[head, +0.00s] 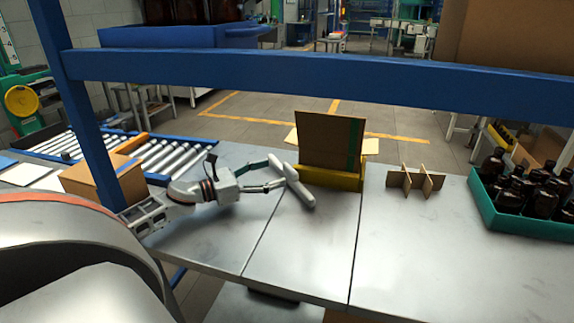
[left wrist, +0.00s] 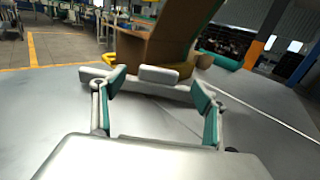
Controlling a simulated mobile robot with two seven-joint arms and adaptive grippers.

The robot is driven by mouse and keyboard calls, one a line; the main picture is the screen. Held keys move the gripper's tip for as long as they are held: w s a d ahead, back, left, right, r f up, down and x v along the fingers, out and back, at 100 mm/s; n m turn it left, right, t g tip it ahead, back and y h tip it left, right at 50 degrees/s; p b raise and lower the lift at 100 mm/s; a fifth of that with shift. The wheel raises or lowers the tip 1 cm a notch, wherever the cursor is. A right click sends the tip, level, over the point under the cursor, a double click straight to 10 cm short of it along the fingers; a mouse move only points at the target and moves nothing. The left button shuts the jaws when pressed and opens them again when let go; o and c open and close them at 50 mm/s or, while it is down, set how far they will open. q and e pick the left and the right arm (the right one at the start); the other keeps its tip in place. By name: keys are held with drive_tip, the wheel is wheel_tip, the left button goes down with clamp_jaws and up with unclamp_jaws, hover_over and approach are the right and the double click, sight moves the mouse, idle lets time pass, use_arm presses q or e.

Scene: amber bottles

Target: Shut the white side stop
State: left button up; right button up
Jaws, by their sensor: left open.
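The white side stop (head: 300,190) is a pale bar lying at an angle at the left of the yellow fixture (head: 331,178), swung out from it. A brown carton (head: 325,140) with open flaps stands upright in the fixture. My left gripper (head: 275,174) is open just left of the stop, its fingertips close to it. In the left wrist view, the stop (left wrist: 158,75) lies across, just beyond the open fingers (left wrist: 158,88). Whether the fingertips touch it I cannot tell. My right gripper is not in view.
A cardboard divider (head: 416,181) stands right of the fixture. A teal crate (head: 520,219) of amber bottles (head: 541,190) is at the far right. A blue rail (head: 300,80) crosses above the bench. A roller conveyor (head: 165,156) lies left. The front bench (head: 300,250) is clear.

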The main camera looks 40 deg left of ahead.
sight(288, 168)
use_arm(q)
drive_tip(key=shift+x, duration=3.55)
